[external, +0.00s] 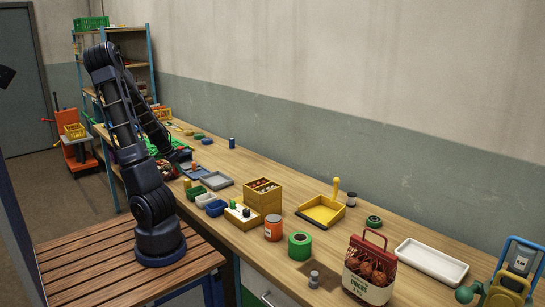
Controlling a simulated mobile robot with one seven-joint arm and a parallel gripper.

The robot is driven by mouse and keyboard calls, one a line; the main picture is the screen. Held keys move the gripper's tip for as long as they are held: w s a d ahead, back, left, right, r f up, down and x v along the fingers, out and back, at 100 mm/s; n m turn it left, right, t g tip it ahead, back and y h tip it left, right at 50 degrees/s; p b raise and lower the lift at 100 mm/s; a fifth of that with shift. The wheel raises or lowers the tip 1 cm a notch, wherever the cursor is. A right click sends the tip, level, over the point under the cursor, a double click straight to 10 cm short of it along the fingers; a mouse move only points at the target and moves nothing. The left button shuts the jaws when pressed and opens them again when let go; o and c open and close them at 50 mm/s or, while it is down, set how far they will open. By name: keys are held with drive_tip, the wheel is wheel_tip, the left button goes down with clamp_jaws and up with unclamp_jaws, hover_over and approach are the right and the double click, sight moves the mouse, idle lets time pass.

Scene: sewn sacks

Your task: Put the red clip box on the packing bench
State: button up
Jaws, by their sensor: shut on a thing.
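My dark blue arm reaches over the far half of the long wooden bench. My gripper (181,156) is low over the bench top, small and partly hidden by its own links. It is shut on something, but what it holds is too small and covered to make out. A small red thing (167,170) shows just below and beside the gripper. I cannot tell whether it is the red clip box, or whether the gripper touches it. No other thing can be clearly told as the red clip box. I cannot tell which surface is the packing bench.
Nearer are an orange can (273,228), a green roll (300,246), a yellow dustpan (321,212), an onion sack (369,272) and a white tray (431,262). An orange pallet truck (76,140) stands far left.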

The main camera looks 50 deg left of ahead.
sight(179, 183)
drive_tip(key=shift+f, duration=2.65)
drive_tip(key=shift+f, duration=0.1)
drive_tip(key=o, duration=0.9)
drive_tip(key=shift+o, duration=0.2)
drive_tip(key=v, duration=1.2)
